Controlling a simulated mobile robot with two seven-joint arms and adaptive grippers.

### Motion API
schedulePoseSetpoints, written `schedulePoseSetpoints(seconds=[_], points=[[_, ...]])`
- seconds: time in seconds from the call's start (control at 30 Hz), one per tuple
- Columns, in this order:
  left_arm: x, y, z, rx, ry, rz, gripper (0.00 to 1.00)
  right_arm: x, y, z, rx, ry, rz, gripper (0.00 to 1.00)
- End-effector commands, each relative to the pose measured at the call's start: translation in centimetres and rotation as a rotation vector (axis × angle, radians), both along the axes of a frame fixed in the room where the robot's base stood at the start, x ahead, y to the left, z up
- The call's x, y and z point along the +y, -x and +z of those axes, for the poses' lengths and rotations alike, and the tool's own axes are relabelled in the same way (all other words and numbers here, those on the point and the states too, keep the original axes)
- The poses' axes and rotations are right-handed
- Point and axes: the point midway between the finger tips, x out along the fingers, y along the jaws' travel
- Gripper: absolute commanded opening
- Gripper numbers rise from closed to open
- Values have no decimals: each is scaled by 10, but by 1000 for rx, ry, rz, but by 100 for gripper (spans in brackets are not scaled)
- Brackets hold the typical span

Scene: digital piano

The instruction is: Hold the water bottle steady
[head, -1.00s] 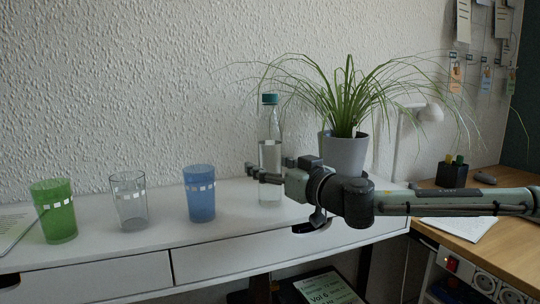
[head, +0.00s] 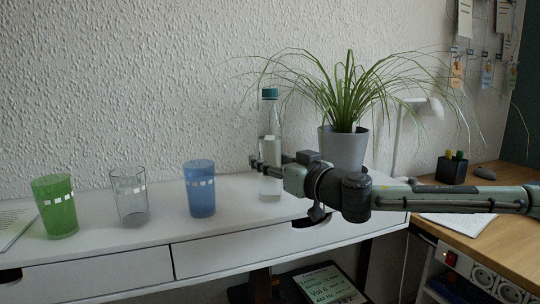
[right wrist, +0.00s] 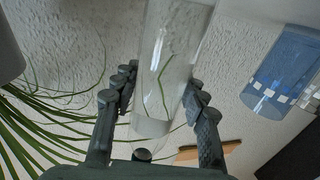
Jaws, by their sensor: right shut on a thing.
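The clear water bottle (head: 270,130) with a teal cap stands upright on the white desk in the head view. My right gripper (head: 264,164) comes in from the right and is shut on the bottle's lower half, its fingers on either side. In the right wrist view the bottle (right wrist: 170,70) runs between the two dark fingers of the right gripper (right wrist: 162,100). A leaf of the plant shows through the glass. My left gripper is not in view.
A blue glass (head: 200,190), a clear glass (head: 130,200) and a green glass (head: 56,208) stand left of the bottle on the white desk (head: 100,248). A plant in a grey pot (head: 344,150) stands behind my right arm. A wooden desk (head: 515,240) is at the right.

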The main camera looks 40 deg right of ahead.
Motion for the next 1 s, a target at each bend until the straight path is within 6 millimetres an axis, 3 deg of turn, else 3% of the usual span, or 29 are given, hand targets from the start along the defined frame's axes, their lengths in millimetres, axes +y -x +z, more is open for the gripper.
schedulePoseSetpoints(seconds=[0.23,0.37,0.7,1.0], points=[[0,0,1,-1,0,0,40,0,0,4,-4,1,0,0],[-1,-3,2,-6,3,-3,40,0,0,21,-6,1,-1,0],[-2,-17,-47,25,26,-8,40,0,0,87,-6,-1,0,0],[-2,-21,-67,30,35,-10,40,0,0,102,-3,1,0,0]])
